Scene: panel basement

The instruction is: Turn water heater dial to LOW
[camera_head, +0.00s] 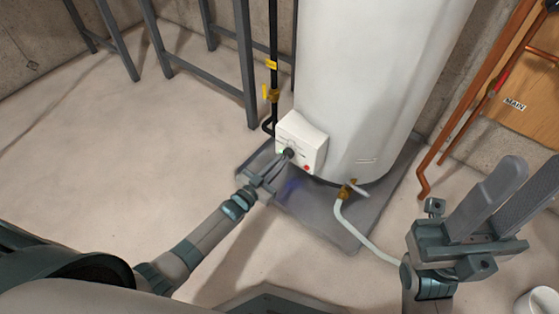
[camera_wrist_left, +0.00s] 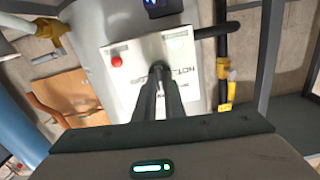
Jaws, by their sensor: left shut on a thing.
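The water heater (camera_head: 365,80) is a tall white tank with a white control box (camera_head: 313,149) low on its front. A small dark dial (camera_head: 289,152) sits on the box. My left gripper (camera_head: 284,158) reaches in from the left and is shut on the dial. In the left wrist view the narrow fingers (camera_wrist_left: 160,78) meet at the dial and hide most of it. Printed lettering (camera_wrist_left: 178,72) shows beside the fingers but the dial's setting cannot be read. My right gripper (camera_head: 532,178) is at the right, its fingers apart and empty, away from the heater.
A red button (camera_head: 306,168) is on the box near the dial. A brass drain valve (camera_head: 346,190) with a pale hose (camera_head: 352,228) is below right. A black pipe with yellow fittings (camera_head: 271,94) and grey metal frames (camera_head: 246,60) stand to the left. The left floor is clear.

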